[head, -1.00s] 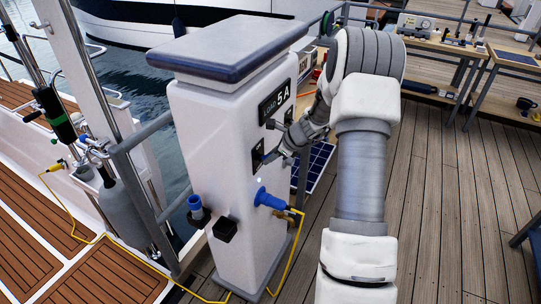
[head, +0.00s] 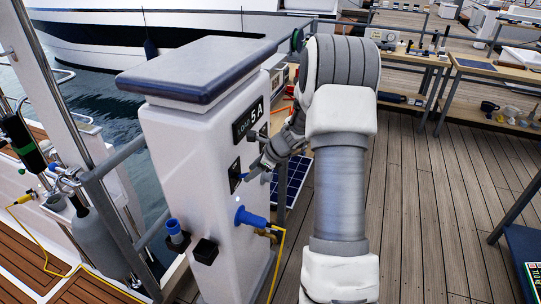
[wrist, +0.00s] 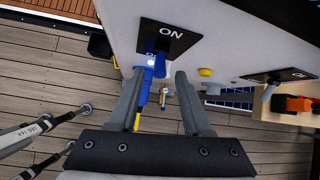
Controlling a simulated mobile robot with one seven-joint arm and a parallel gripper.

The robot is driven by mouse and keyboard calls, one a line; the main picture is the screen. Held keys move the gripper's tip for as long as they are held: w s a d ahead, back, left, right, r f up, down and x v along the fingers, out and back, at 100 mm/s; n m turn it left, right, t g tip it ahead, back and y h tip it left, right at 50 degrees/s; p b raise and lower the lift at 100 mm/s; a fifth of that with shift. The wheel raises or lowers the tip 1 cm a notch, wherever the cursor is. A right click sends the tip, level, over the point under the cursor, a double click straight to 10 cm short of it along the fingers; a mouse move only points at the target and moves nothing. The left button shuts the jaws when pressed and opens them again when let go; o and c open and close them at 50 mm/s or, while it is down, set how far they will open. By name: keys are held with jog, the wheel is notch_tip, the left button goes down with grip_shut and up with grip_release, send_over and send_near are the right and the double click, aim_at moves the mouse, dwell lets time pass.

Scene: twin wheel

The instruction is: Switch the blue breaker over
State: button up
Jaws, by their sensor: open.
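The blue breaker (head: 243,176) is a small blue lever on a black plate on the side of the white pedestal (head: 185,200). In the wrist view the blue lever (wrist: 151,47) shows at the plate (wrist: 180,38), which is marked ON. My gripper (head: 258,163) is beside this plate. In the wrist view its fingers (wrist: 160,75) are apart, with the lever just beyond the tips, nearer the left finger. I see nothing held between them. Whether a finger touches the lever cannot be told.
A second ON plate (wrist: 283,75) with a grey lever (wrist: 268,91) is to the right in the wrist view. A blue plug (head: 250,217) with a yellow cable sticks out below the breaker. A railing (head: 120,165) stands left of the pedestal. Open deck (head: 430,190) lies to the right.

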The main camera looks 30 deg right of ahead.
jog(key=v, duration=1.4)
jog(key=shift+f, duration=0.1)
